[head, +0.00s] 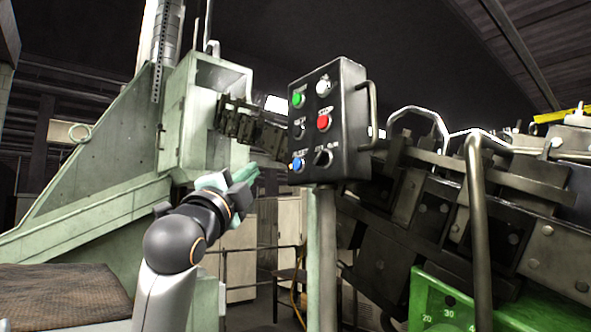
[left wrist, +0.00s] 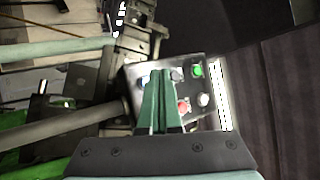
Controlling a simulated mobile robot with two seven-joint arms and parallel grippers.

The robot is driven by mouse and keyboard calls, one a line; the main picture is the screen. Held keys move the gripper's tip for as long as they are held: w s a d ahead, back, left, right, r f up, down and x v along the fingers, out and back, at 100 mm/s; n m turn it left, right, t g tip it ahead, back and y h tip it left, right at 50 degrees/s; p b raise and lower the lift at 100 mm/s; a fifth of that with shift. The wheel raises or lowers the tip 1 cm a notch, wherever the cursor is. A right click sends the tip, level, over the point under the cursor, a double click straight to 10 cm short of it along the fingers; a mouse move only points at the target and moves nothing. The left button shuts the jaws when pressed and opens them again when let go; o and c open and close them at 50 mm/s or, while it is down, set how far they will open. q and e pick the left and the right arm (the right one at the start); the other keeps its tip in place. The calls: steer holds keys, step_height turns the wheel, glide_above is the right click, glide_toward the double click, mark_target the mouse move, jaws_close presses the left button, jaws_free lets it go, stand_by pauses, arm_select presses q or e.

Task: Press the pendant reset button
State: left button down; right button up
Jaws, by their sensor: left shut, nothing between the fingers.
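The black pendant box (head: 338,110) stands on a grey post and carries several controls. They include a blue button (head: 297,165) at lower left, a green button (head: 298,98), a red button (head: 323,122) and a white one (head: 323,87). The small labels are too blurred to read surely. My left gripper (head: 250,173) is shut and empty, its pale green fingers pointing at the box just left of the blue button, seemingly apart from it. In the left wrist view the shut fingers (left wrist: 163,72) overlap the pendant face (left wrist: 168,64), partly covering it. My right gripper is not in view.
A black selector knob (head: 323,157) sits right of the blue button, and a handle (head: 373,110) runs along the box's right side. Large machinery (head: 480,200) fills the right. A pale green machine frame (head: 100,170) stands behind on the left.

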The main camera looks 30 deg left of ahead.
mark_target(298, 164)
arm_select(q)
steer(key=shift+s+a+r, duration=0.2)
steer(key=shift+s+r, duration=0.2)
steer(key=shift+r, duration=0.25)
steer(key=shift+s+a+r, duration=0.15)
steer(key=shift+s+r, duration=0.25)
steer(key=shift+r, duration=0.2)
steer(key=shift+w, duration=0.1)
steer(key=w+d+p, duration=0.1)
steer(key=w+d, duration=0.2)
steer(key=w, duration=0.5)
steer(key=shift+d, duration=0.2)
stand_by(1.1)
steer(key=shift+w+d, duration=0.2)
steer(key=shift+w, duration=0.2)
